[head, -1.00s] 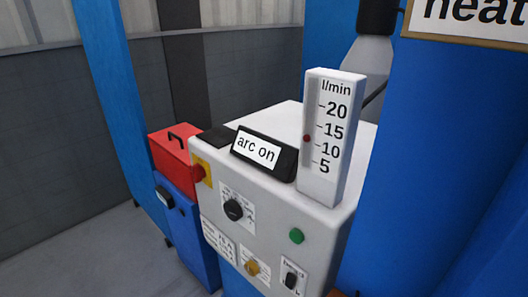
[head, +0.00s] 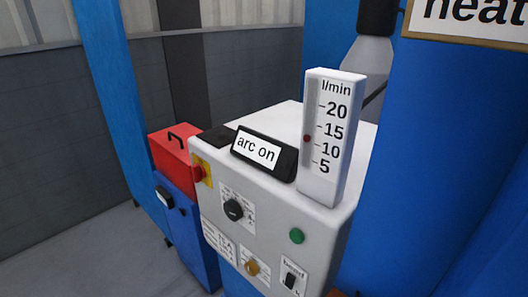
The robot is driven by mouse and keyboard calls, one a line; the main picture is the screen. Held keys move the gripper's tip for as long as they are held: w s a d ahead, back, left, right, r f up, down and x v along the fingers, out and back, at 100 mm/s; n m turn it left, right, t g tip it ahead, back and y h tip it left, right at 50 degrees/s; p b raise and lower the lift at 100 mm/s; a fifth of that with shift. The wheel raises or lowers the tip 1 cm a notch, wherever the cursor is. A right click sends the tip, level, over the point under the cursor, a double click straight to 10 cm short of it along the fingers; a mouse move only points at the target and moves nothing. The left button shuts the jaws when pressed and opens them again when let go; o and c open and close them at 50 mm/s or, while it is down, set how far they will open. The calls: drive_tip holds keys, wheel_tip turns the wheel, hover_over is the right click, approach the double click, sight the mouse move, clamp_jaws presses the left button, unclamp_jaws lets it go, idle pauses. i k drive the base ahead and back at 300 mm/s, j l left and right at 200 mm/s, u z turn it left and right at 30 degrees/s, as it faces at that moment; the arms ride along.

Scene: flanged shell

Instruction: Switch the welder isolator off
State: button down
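The welder (head: 290,213) is a white box with a slanted control face, standing in the middle of the head view. On its left edge is a red knob on a yellow plate (head: 201,172), which looks like the isolator; its exact setting is too small to read. The face also carries a black rotary knob (head: 233,209), a green button (head: 297,236), a yellowish knob (head: 252,267) and a black toggle switch (head: 290,281). My gripper is not in view.
A flow gauge (head: 333,135) marked l/min stands on the welder, its red ball between 10 and 15. A red box (head: 172,157) on a blue cabinet (head: 182,230) stands close on the left. Blue posts flank the welder. Floor at the lower left is clear.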

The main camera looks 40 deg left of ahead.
sight(199, 173)
drive_tip(key=u, duration=1.45)
drive_tip(key=i+j, duration=0.35)
drive_tip(key=j, duration=0.15)
drive_tip(key=i+j+u, duration=0.15)
drive_tip(key=i+j, duration=0.25)
drive_tip(key=j, duration=0.15)
